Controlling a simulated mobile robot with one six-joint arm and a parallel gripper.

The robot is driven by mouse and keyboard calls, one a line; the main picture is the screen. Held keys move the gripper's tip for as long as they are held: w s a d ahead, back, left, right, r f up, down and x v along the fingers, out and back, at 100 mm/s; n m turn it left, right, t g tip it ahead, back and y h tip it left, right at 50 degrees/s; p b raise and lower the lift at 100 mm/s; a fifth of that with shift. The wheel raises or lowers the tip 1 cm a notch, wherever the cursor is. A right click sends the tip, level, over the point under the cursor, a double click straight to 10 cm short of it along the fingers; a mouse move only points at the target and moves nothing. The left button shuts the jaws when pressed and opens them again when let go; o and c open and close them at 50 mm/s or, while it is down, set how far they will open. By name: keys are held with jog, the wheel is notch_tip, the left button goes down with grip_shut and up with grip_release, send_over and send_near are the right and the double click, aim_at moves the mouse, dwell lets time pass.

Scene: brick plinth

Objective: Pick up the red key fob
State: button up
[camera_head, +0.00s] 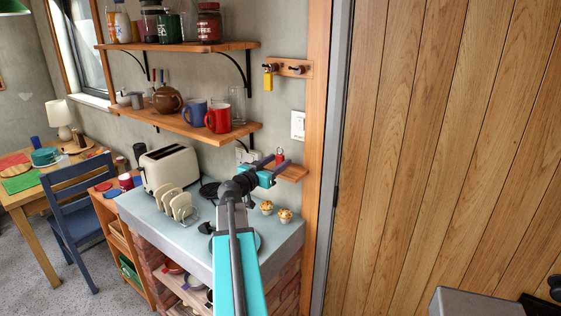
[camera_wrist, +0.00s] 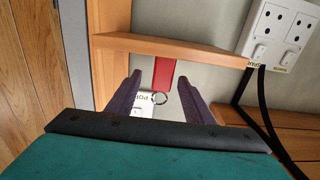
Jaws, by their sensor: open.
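The red key fob (camera_head: 280,156) is upright against the wall, just above the small wooden ledge (camera_head: 294,173) by the door frame. In the wrist view the fob (camera_wrist: 163,72) shows as a red strip with a metal ring at one end; that view is upside down. My gripper (camera_head: 270,163) is open and empty in front of the ledge. In the wrist view its two dark fingers (camera_wrist: 160,82) lie on either side of the fob and ring, with gaps on both sides. I cannot tell how far the fob lies beyond the fingertips.
A wall socket (camera_wrist: 277,30) with a black cable is beside the ledge. A yellow fob (camera_head: 268,80) hangs on the hook rack above. The toaster (camera_head: 168,167) and two muffins (camera_head: 285,215) stand on the counter below.

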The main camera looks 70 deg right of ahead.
aim_at(278, 160)
jog(key=shift+s+d, duration=0.15)
jog(key=shift+d, duration=0.5)
jog(key=shift+w+p+x, duration=0.2)
jog(key=shift+p+x, duration=0.6)
jog(key=shift+x, duration=1.85)
jog(key=shift+f, duration=0.1)
jog(key=c, duration=1.1)
